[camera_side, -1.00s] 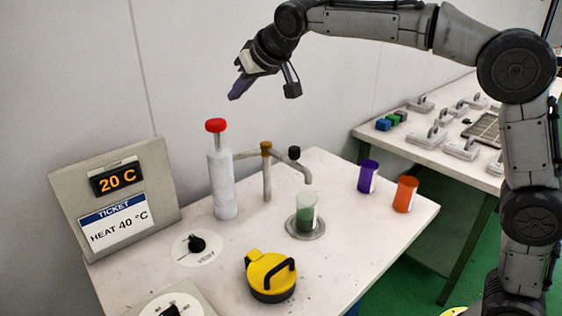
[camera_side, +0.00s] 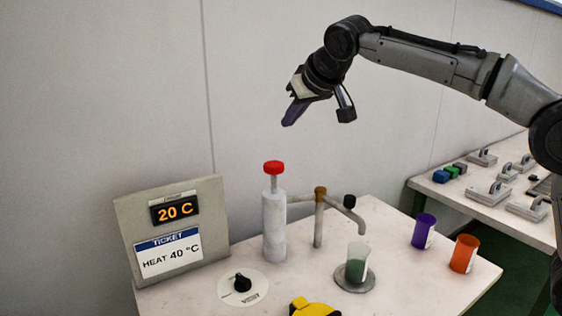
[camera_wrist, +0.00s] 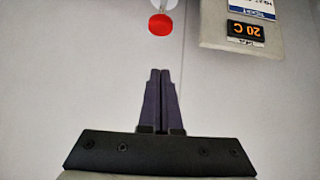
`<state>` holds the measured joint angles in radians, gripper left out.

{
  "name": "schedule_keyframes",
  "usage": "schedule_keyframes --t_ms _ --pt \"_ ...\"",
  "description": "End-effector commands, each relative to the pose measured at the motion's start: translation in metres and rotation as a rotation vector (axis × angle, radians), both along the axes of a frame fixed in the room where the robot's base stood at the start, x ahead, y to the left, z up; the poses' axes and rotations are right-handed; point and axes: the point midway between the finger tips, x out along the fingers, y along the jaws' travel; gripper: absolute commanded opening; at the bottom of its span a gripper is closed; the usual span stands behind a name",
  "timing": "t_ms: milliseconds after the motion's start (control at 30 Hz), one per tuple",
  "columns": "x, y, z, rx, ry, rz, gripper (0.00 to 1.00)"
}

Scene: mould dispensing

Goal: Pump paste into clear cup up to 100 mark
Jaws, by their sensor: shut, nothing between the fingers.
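The clear cup (camera_side: 357,255) stands upright on a round metal plate (camera_side: 355,283) under the spout (camera_side: 352,209). It holds dark green paste in its lower part; its marks are too small to read. The white pump cylinder (camera_side: 274,228) stands left of the spout, its red knob (camera_side: 273,167) raised on a short stem. My gripper (camera_side: 288,122) is in the air above and slightly right of the knob in the side view, apart from it. In the wrist view my purple fingers (camera_wrist: 161,72) are together and empty, with the red knob (camera_wrist: 160,24) beyond their tips.
A display (camera_side: 174,210) reads 20 C above a ticket (camera_side: 169,253) reading HEAT 40 °C. Purple (camera_side: 423,231) and orange (camera_side: 463,254) cups stand at right.

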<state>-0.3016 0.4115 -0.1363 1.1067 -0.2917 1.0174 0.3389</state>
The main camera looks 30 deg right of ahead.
Motion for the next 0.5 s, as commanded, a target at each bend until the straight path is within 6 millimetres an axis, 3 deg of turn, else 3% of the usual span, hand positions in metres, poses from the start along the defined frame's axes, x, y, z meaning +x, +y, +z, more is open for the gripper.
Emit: schedule_keyframes --t_ms 267,500 --pt "0.003 0.000 -0.003 0.000 0.000 0.000 0.00" --pt "0.026 -0.002 -0.027 -0.001 0.002 -0.001 0.00"
